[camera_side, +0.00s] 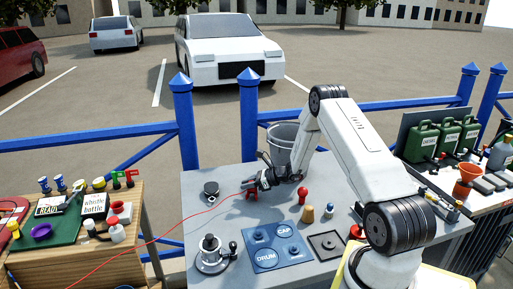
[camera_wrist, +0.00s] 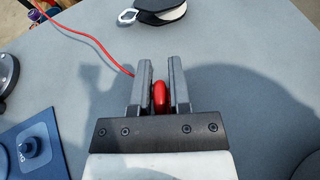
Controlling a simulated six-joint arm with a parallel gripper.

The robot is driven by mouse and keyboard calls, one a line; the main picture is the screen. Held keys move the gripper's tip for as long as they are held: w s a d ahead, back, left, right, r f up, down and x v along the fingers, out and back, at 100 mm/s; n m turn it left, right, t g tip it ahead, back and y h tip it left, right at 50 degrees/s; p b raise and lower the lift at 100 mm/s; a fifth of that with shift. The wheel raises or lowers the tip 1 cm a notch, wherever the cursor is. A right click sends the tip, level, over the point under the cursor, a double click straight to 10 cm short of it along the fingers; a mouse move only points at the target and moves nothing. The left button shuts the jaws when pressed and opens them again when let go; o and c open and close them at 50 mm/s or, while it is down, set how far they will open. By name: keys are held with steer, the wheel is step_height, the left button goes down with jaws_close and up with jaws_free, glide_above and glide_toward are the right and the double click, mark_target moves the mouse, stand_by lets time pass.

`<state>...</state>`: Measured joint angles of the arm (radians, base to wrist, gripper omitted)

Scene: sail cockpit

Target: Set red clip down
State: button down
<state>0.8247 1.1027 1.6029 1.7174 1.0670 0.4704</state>
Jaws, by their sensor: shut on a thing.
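The red clip (camera_wrist: 160,97) is between the two grey fingers of my gripper (camera_wrist: 159,85) in the wrist view, and the fingers are shut on it. In the side view my gripper (camera_side: 252,186) is over the left part of the grey table (camera_side: 215,222), with a bit of the red clip (camera_side: 252,194) showing under the fingertips. I cannot tell whether the clip touches the table. A thin red line (camera_wrist: 88,38) runs past the left finger; in the side view the red line (camera_side: 160,238) goes off to the lower left.
A black pulley block (camera_wrist: 160,10) lies beyond the fingers. A winch (camera_side: 211,255) stands at the front left, beside a blue tray (camera_side: 262,261) marked DRUM and CAP. A grey bucket (camera_side: 283,138) is behind my gripper. A red peg-like piece (camera_side: 302,195) stands to its right.

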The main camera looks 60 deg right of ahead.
steer(key=shift+f, duration=0.3)
steer(key=shift+f, duration=0.15)
steer(key=c, duration=0.6)
jaws_free()
steer(key=shift+s+r, duration=0.1)
steer(key=shift+r, duration=0.1)
steer(key=shift+s+d+r, duration=0.15)
steer(key=shift+s+d, duration=0.05)
steer(key=shift+s, duration=0.1)
steer(key=v, duration=1.1)
